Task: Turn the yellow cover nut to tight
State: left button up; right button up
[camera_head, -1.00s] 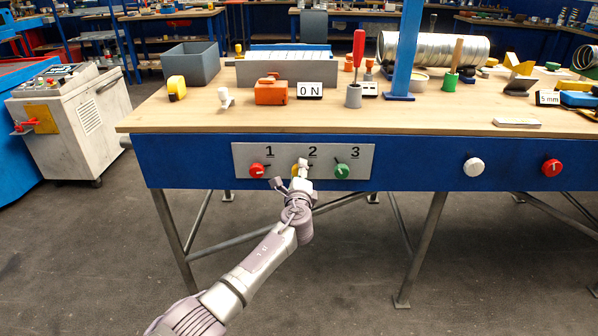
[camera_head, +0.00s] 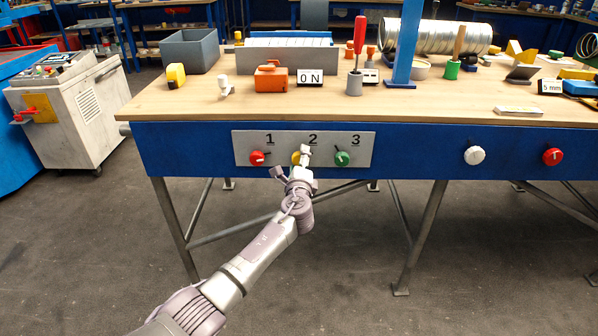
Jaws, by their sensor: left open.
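The yellow cover nut (camera_head: 297,158) sits under the number 2 on the grey panel (camera_head: 365,138) on the bench's front. It is partly hidden by my left gripper (camera_head: 291,162). That gripper is open in front of the panel, one finger at the nut's right side and the other lower and to the left. I cannot tell whether a finger touches the nut. A red knob (camera_head: 257,158) is under number 1 and a green knob (camera_head: 342,158) under number 3. My right gripper is not in view.
The wooden bench top (camera_head: 420,112) holds an orange block (camera_head: 271,80), an "0 N" display (camera_head: 310,78), a red-handled tool (camera_head: 360,38) and a metal duct (camera_head: 440,37). A white knob (camera_head: 475,156) and another red knob (camera_head: 552,156) are farther right on the bench front.

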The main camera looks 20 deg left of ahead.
pick_arm(q)
jog(key=v, duration=1.1)
jog(key=shift+s, duration=0.25)
